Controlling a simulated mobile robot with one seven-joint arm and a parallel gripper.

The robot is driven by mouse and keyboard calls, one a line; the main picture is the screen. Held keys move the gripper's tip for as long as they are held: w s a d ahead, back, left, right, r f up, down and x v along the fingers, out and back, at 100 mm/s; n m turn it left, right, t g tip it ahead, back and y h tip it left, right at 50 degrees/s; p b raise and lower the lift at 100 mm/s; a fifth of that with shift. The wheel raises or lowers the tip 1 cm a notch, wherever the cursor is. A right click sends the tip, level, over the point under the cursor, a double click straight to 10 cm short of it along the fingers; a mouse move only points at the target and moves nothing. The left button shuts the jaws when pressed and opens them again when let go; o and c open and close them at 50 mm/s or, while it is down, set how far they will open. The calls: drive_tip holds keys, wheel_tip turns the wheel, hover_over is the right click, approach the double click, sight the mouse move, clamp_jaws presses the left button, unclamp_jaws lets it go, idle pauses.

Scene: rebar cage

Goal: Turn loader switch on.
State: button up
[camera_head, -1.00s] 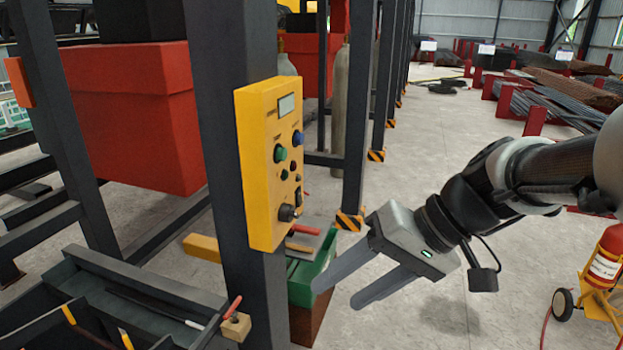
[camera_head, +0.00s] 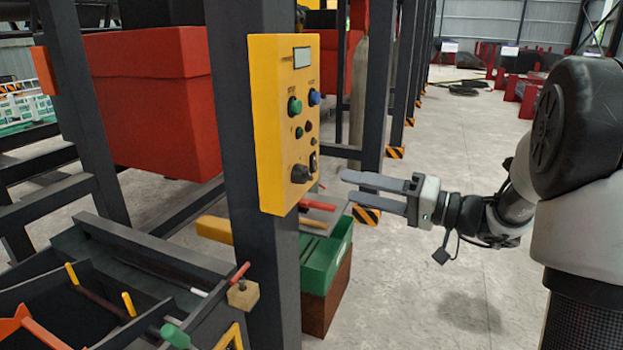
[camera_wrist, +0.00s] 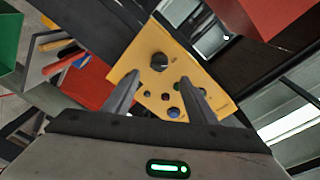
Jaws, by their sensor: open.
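The yellow control panel (camera_head: 283,140) is fixed to a dark upright post, its face turned to the right. It carries a small display, a green button, a blue button, smaller buttons, a black rocker-like switch (camera_head: 313,162) and a black rotary knob (camera_head: 300,174) near the bottom. My gripper (camera_head: 346,193) is open and empty, to the right of the panel and apart from it, at about knob height. In the wrist view the panel (camera_wrist: 183,73) lies ahead, tilted, with its black knob (camera_wrist: 158,61) showing beyond the two fingers (camera_wrist: 163,88). Any switch label is too small to read.
A dark tool tray (camera_head: 110,258) stands at lower left. A green crate (camera_head: 325,262) sits beside the post below the panel. A small wooden block (camera_head: 243,293) is on the post's left. The floor (camera_head: 450,250) on the right is clear.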

sight(310, 177)
drive_tip(key=x, duration=1.1)
drive_tip(key=c, duration=1)
